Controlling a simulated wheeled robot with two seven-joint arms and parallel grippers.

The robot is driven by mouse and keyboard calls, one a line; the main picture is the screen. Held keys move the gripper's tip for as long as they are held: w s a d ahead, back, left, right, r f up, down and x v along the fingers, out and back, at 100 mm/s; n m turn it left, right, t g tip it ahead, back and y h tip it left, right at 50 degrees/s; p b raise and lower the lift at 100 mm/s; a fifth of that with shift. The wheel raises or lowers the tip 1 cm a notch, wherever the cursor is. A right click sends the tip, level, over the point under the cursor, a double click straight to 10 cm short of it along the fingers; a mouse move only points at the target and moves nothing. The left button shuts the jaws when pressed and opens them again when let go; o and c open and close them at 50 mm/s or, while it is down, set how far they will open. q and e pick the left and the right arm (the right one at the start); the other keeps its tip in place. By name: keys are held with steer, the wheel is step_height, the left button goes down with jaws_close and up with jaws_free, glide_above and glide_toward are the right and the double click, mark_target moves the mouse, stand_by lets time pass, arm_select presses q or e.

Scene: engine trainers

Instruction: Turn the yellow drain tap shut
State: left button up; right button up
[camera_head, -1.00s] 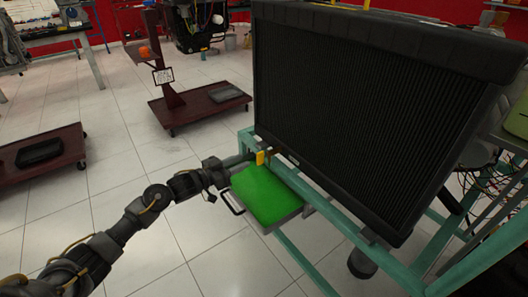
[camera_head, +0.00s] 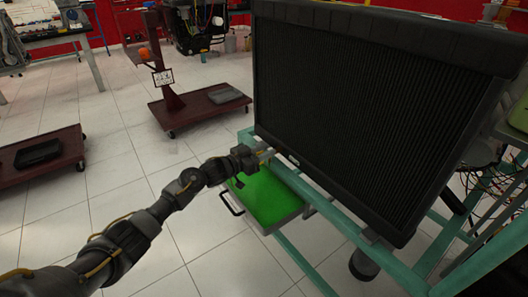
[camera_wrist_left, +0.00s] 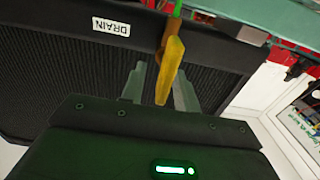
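The yellow drain tap (camera_wrist_left: 170,68) shows in the left wrist view as a flat yellow lever on a brass-coloured stem, below the radiator's DRAIN label (camera_wrist_left: 111,27). The lever stands between the two fingers of my left gripper (camera_wrist_left: 160,72), closer to the right finger. The fingers are apart, with a clear gap on the left; whether the right finger touches the lever I cannot tell. In the head view my left gripper (camera_head: 263,155) is at the radiator's lower left corner and hides most of the tap. My right gripper is in neither view.
The black radiator (camera_head: 365,110) stands on a teal frame (camera_head: 349,227). A tray with a green surface (camera_head: 270,198) and a handle sits below the tap. Dark red wheeled stands (camera_head: 205,110) are farther back on the left. The tiled floor between is clear.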

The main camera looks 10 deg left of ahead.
arm_select(q)
jaws_close()
